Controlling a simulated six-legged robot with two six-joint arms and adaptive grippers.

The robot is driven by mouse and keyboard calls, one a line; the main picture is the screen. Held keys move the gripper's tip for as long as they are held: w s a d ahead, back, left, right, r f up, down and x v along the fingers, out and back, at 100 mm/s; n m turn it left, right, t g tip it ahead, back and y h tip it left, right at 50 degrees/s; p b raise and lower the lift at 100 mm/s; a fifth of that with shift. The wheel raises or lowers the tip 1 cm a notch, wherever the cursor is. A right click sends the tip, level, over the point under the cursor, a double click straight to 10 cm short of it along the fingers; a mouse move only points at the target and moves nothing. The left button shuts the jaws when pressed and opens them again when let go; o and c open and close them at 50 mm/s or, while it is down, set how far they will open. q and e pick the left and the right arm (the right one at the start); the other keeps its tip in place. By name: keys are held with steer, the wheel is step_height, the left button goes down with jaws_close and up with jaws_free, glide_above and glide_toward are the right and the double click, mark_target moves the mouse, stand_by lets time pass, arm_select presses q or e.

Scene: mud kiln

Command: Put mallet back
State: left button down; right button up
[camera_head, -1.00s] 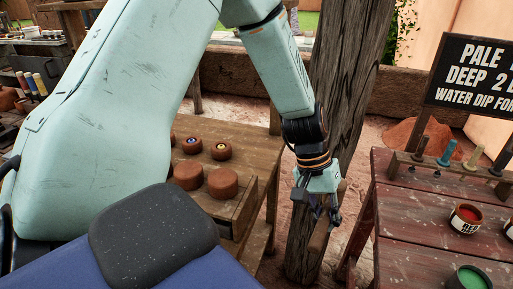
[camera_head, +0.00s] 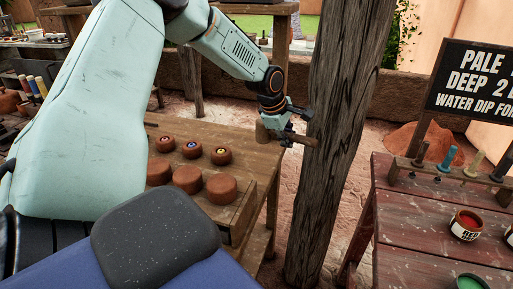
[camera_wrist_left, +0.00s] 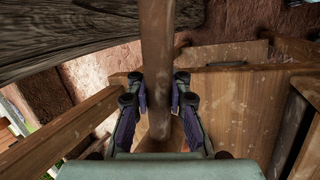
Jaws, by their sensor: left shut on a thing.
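My left gripper (camera_head: 288,128) is shut on the mallet and holds it near the table's right edge, beside the wooden post. The mallet's brown wooden handle (camera_head: 302,139) points right towards the post, and a paler round wooden part, seemingly its head, is left of the gripper. In the left wrist view, the handle (camera_wrist_left: 157,42) runs up from between the purple-padded fingers (camera_wrist_left: 158,98). The lower part of the mallet is partly hidden by the gripper. My right gripper is not in view.
The wooden table (camera_head: 238,150) bears several round clay pieces (camera_head: 221,187). The thick post (camera_head: 335,130) stands close to the right of the gripper. A red-brown table (camera_head: 415,212) with paint pots (camera_head: 466,224) and a dark sign (camera_head: 475,80) is at the right.

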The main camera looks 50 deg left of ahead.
arm_select(q)
steer(key=a+f+b, duration=0.1)
steer(key=f, duration=0.2)
steer(key=a+f+n+b, duration=0.1)
steer(key=f, duration=0.2)
steer(key=w+a+f+n+y+b, duration=0.1)
steer(key=f, duration=0.2)
steer(key=shift+a+f+b, duration=0.1)
steer(key=shift+f+b, duration=0.2)
steer(key=shift+b, duration=0.1)
steer(key=shift+s, duration=0.1)
steer(key=c, duration=1.7)
jaws_free()
steer(key=shift+c, duration=0.2)
steer(key=o, duration=0.5)
steer(key=shift+f, duration=0.15)
